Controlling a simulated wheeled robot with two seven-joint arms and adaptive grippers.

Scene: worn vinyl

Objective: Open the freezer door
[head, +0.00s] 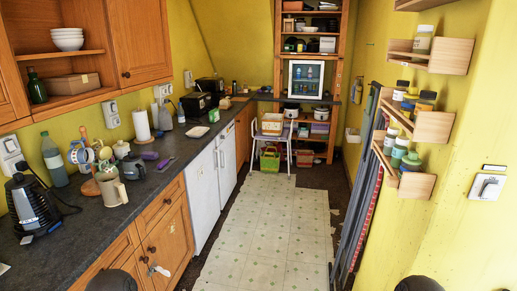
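Two white appliance fronts stand side by side under the dark counter on the left: a nearer white door (203,196) and a farther white door (227,163). Both look closed, flush with the wooden cabinets. I cannot tell which of them is the freezer, and no handle is clear at this size. Neither of my grippers is in view. Only dark rounded parts, probably of my own arms, show at the bottom edge.
The counter (110,222) holds a kettle (36,205), a bottle (54,160) and several other items. Pale vinyl floor (262,235) beside the white doors is clear. A stool (273,128) stands at the back. Folded dark panels (362,190) lean on the right wall.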

